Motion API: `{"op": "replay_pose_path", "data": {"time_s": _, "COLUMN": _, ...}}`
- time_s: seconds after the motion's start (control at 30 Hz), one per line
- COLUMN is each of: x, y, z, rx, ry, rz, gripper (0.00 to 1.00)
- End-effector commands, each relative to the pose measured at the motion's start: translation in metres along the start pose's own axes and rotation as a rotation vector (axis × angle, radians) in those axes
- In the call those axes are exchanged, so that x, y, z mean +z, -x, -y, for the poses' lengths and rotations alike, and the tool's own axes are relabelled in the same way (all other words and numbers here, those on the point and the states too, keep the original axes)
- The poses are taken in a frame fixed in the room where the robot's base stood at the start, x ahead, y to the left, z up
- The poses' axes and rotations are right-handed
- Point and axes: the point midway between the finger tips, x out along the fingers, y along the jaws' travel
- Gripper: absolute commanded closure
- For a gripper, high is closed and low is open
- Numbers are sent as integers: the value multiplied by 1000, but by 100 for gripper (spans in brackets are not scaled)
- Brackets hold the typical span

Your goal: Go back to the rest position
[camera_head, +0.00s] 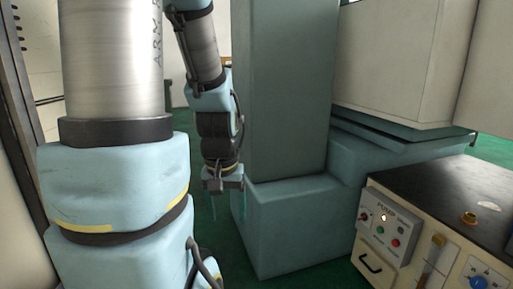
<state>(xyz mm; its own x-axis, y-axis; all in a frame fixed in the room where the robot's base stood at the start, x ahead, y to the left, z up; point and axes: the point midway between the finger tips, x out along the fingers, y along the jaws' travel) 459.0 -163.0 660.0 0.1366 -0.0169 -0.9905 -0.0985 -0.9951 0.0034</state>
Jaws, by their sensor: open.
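My gripper (228,207) hangs at the end of my arm, left of the middle of the camera_head view, pointing down. Its two thin teal fingers are apart and nothing shows between them. It is in front of the left edge of a blue-green machine base (300,222); whether it touches the base cannot be told. My large arm links fill the left side of the view.
A tall blue-green column (284,90) rises from the base. A beige machine housing (393,65) stands right of it. At the lower right is a dark-topped cabinet (447,195) with a pump panel (388,227). Green floor (333,270) shows between them.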

Motion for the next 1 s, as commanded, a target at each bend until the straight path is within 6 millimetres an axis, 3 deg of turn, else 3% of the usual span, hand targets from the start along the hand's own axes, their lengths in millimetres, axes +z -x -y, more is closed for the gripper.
{"op": "replay_pose_path", "data": {"time_s": 0.03, "x": -5, "y": 34, "z": 0, "rx": 0, "ry": -1, "rz": 0, "gripper": 26}}
{"op": "replay_pose_path", "data": {"time_s": 0.6, "x": -30, "y": 213, "z": -1, "rx": 0, "ry": -1, "rz": -1, "gripper": 26}}
{"op": "replay_pose_path", "data": {"time_s": 0.8, "x": -36, "y": 260, "z": -1, "rx": 0, "ry": -1, "rz": -1, "gripper": 26}}
{"op": "replay_pose_path", "data": {"time_s": 1.0, "x": -39, "y": 276, "z": -1, "rx": 0, "ry": -1, "rz": -1, "gripper": 26}}
